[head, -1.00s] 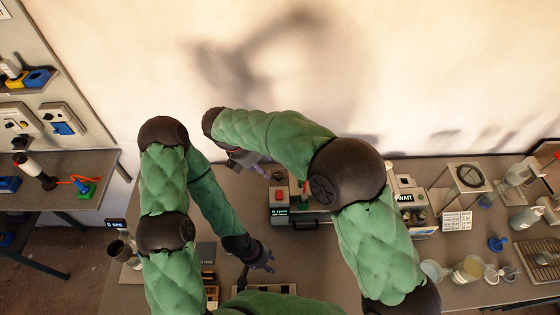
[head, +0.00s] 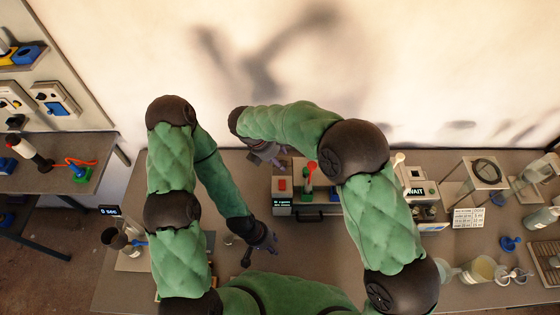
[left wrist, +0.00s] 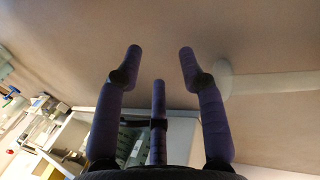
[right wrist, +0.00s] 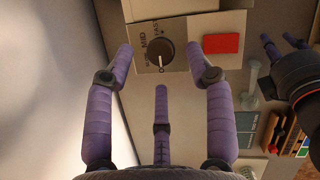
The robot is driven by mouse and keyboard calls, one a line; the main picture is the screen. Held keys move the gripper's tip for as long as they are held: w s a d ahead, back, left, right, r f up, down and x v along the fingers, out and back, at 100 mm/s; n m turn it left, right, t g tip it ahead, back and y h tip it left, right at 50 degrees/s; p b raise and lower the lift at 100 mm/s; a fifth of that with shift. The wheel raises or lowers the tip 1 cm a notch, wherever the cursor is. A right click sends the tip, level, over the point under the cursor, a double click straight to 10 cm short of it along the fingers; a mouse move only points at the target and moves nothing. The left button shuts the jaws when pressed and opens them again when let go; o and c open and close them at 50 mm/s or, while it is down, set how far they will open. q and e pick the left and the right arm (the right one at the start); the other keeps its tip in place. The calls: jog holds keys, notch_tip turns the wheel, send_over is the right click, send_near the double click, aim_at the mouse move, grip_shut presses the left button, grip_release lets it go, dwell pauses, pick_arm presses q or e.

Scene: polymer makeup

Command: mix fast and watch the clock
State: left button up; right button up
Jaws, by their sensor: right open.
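In the right wrist view, a mixer's round dark dial (right wrist: 160,52) sits on a pale panel lettered MID and FAST. A red button (right wrist: 222,43) is beside it. My right gripper (right wrist: 158,62) is open, its two outer fingers on either side of the dial; contact cannot be told. In the head view the mixer shows its red button (head: 282,184), small display (head: 283,202) and a red-topped green part. My right gripper (head: 268,153) is at its upper left. My left gripper (head: 266,240) is lower, open and empty in the left wrist view (left wrist: 160,65). A small clock display (head: 108,210) reads about 0 sec.
A device with a WAIT sign (head: 414,192) stands right of my right arm. A printed card (head: 469,217), beakers and a blue item (head: 510,243) are farther right. A side table (head: 50,170) is at left. Bare bench lies below the mixer.

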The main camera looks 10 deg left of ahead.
jog(key=shift+x, duration=1.35)
grip_shut()
